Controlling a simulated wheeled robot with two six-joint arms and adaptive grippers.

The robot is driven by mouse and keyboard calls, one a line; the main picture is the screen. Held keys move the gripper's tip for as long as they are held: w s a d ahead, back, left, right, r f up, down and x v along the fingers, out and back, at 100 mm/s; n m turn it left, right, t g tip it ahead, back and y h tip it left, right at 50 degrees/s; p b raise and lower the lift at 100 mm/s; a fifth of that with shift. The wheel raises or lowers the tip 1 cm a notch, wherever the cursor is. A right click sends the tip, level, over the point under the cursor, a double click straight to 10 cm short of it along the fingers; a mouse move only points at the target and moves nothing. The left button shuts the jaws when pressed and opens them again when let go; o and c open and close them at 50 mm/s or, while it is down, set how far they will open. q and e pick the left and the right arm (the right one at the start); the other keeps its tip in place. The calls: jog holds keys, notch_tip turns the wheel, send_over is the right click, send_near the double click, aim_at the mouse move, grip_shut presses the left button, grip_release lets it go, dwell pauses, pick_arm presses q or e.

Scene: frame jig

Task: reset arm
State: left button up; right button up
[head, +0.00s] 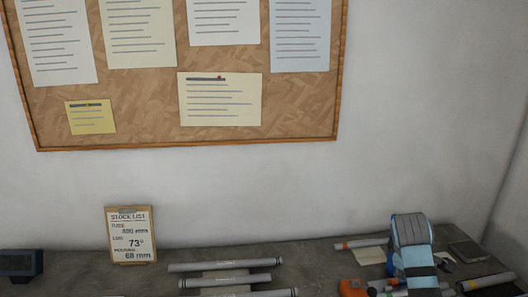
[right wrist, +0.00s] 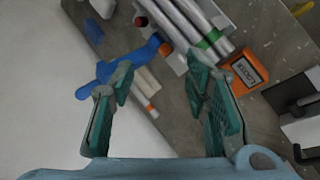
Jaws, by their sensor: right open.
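My right gripper (right wrist: 158,82) is open in the right wrist view, its two teal fingers spread apart. Nothing is held between them; the bench top and a few items show beyond the gap. In the head view, a blue and grey part of my right arm (head: 412,245) shows at the lower right over the bench; the fingertips cannot be made out there. My left gripper is in neither view.
The grey bench (head: 320,262) holds several pale tubes (head: 225,282) and a stock list clipboard (head: 131,236). The right wrist view shows a blue tool (right wrist: 125,68), an orange box (right wrist: 247,72) and tubes with a green band (right wrist: 209,39). A cork board (head: 150,100) hangs behind.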

jog(key=s+a+f+m+y, duration=0.1)
jog(key=s+a+f+m, duration=0.15)
jog(key=s+f, duration=0.6)
jog(key=s+a+f+m+y, duration=0.1)
jog(key=s+a+f, duration=0.2)
jog(key=s+f, duration=0.5)
jog(key=s+a+f+m+g+y, duration=0.1)
jog(key=s+a+f+m, duration=0.15)
jog(key=s, duration=0.75)
jog(key=s+a+f+m+y, duration=0.15)
jog(key=s+a, duration=0.25)
jog(key=s, duration=0.5)
notch_tip(320, 180, down, 21)
jog(key=s+d+g+b, duration=0.1)
jog(key=d+b, duration=0.1)
jog(key=b, duration=0.1)
jog(key=s+f+m+g+b, duration=0.1)
jog(key=s+f+b, duration=0.1)
jog(key=s+f, duration=1.2)
notch_tip(320, 180, down, 2)
jog(key=shift+s+d+f+g+b, duration=0.1)
jog(key=shift+s+d+g+b, duration=0.1)
jog(key=shift+s+g+b, duration=0.15)
